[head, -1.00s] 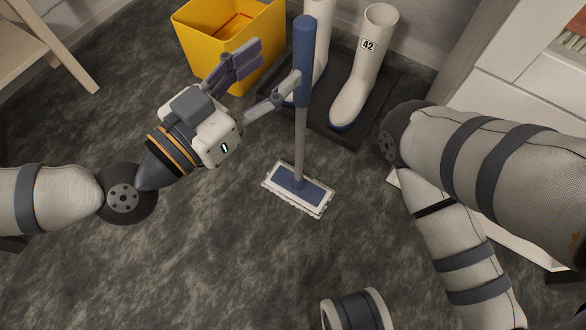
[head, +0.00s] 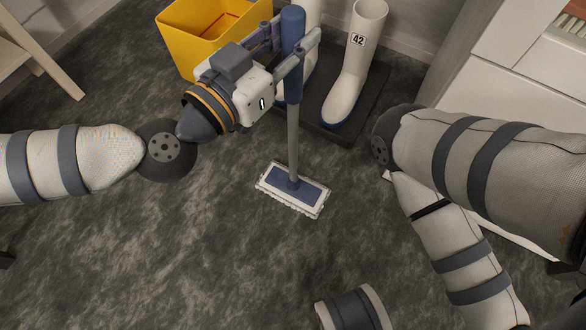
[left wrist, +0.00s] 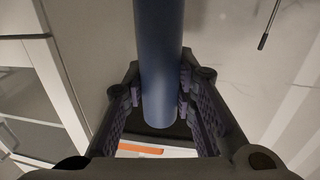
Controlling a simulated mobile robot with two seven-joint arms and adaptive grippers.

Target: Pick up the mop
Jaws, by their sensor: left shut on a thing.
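The mop (head: 293,145) stands upright on the floor, with a blue grip on top, a grey shaft and a flat blue head with a white fringed edge. My left gripper (head: 290,44) is at the blue grip, one finger on each side. In the left wrist view the blue handle (left wrist: 160,50) runs between the purple finger pads of the left gripper (left wrist: 160,95), which close on it from both sides. The mop head rests on the floor. My right arm shows at the right, but its gripper is out of view.
A yellow bin (head: 190,45) stands behind the left gripper. White boots (head: 352,75), one marked 42, stand on a dark tray (head: 335,135) just behind the mop. A white cabinet (head: 500,90) is at the right, a wooden stand (head: 45,60) at upper left. Floor in front is clear.

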